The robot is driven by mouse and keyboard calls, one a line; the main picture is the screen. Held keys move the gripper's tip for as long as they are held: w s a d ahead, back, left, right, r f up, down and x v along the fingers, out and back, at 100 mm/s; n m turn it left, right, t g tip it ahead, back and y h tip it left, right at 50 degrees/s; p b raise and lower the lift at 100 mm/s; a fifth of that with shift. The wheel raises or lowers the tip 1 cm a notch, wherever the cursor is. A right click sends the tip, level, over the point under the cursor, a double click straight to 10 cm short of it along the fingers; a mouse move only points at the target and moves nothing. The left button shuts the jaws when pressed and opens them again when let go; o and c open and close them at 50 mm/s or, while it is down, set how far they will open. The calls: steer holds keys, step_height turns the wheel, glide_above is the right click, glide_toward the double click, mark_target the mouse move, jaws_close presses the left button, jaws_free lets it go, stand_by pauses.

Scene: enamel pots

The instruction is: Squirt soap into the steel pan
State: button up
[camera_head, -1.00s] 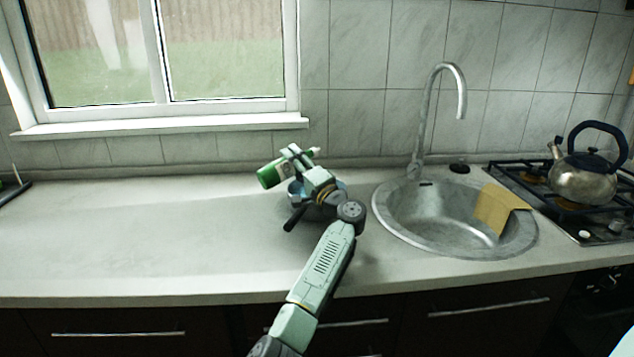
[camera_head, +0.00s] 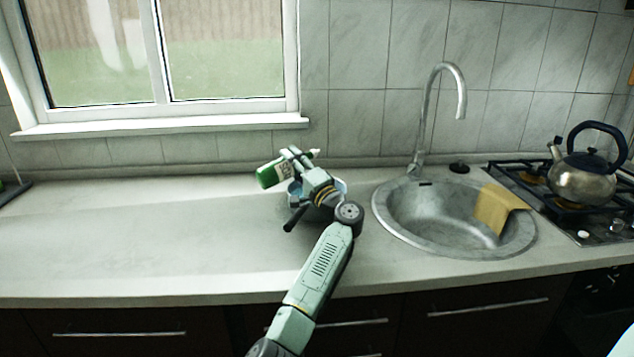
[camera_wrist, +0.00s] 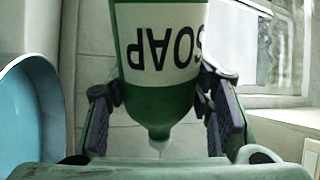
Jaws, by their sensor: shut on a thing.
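My gripper (camera_head: 298,157) is shut on a green soap bottle (camera_head: 270,174) with a white label. In the head view the bottle is tipped on its side, green base to the left and pale nozzle to the right. In the wrist view the bottle (camera_wrist: 160,50) sits between my two fingers, its label upside down and its nozzle toward the camera. The pan (camera_head: 341,187) stands on the counter under my gripper, mostly hidden by it; its dark handle points to the lower left. Its blue-looking rim shows at the left of the wrist view (camera_wrist: 30,105), beside the nozzle.
A round steel sink (camera_head: 440,215) with a tall tap (camera_head: 425,120) and a yellow cloth (camera_head: 495,207) lies to the right. A kettle (camera_head: 583,180) stands on the hob at the far right. A window and tiled wall stand behind.

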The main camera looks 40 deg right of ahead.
steer(key=shift+a+m, duration=0.15)
steer(key=shift+m, duration=0.25)
stand_by(0.6)
steer(key=shift+r+m+h+p, duration=0.4)
steer(key=shift+m+p, duration=0.1)
steer(key=shift+p, duration=0.1)
stand_by(2.0)
